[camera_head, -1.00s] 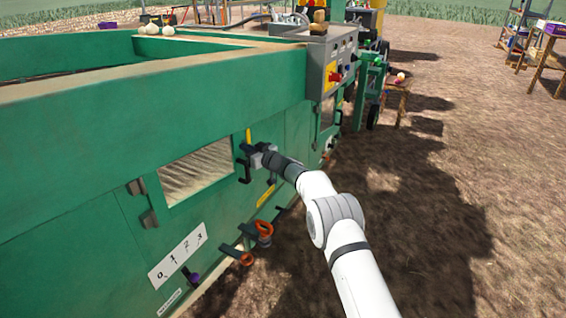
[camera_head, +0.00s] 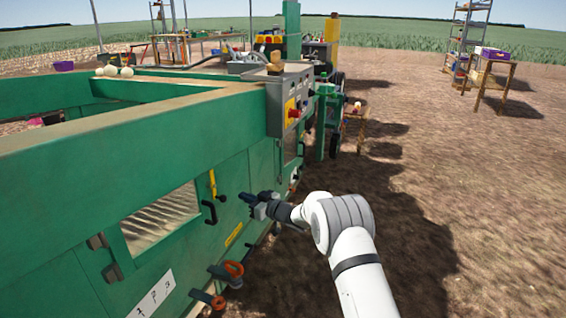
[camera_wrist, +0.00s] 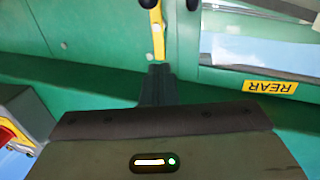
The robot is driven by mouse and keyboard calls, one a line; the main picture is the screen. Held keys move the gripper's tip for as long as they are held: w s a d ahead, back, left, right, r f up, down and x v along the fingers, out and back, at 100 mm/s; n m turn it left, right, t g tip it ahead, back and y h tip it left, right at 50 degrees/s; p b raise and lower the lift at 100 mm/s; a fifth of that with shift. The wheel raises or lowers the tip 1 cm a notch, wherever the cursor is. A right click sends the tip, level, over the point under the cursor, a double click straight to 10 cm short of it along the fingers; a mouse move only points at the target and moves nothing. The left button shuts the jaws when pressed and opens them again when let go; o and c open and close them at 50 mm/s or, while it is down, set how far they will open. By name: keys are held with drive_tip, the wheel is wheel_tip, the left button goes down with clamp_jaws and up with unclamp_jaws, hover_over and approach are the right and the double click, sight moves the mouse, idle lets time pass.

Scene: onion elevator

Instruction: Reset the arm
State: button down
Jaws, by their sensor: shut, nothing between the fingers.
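My gripper (camera_head: 248,199) is at the end of my white arm, in front of the green machine's side panel (camera_head: 160,150). In the wrist view its dark fingers (camera_wrist: 158,72) are together, with nothing seen between them. A yellow lever (camera_head: 212,183) and a black handle (camera_head: 209,212) on the panel are just left of the gripper. The yellow lever (camera_wrist: 157,30) shows straight beyond the fingertips in the wrist view. The gripper looks apart from both.
A grey control box (camera_head: 290,95) with a red knob is at the machine's corner. Orange-ringed valves (camera_head: 233,270) stick out low on the panel. A small wooden stand (camera_head: 355,128) is further back. Open dirt ground (camera_head: 480,200) lies to the right.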

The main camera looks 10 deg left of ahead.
drive_tip(key=w+d+r+m+t+h+p, duration=0.3)
drive_tip(key=d+r+m+t+h+p, duration=0.3)
drive_tip(key=d+r, duration=0.9)
drive_tip(key=s+d+r+m+g+h+p, duration=0.25)
drive_tip(key=s+d+r+h+p, duration=0.4)
drive_tip(key=d+r, duration=0.65)
drive_tip(key=s+d+r+m+g+h+p, duration=0.1)
drive_tip(key=s+d+m+g+h, duration=0.1)
drive_tip(key=s+d, duration=0.6)
drive_tip(key=s+d+r+m+g+h+p, duration=0.15)
drive_tip(key=s+d, duration=0.25)
drive_tip(key=s, duration=0.7)
drive_tip(key=s+d+g+p, duration=0.1)
drive_tip(key=s+g+p, duration=0.1)
drive_tip(key=s, duration=0.9)
drive_tip(key=s+d+m+g+p, duration=0.1)
drive_tip(key=s+g+p, duration=0.1)
drive_tip(key=s, duration=1)
drive_tip(key=shift+s+d+r+g+p, duration=0.2)
drive_tip(key=shift+d+g+p, duration=0.1)
drive_tip(key=shift+g+p, duration=0.15)
drive_tip(key=shift+w, duration=0.1)
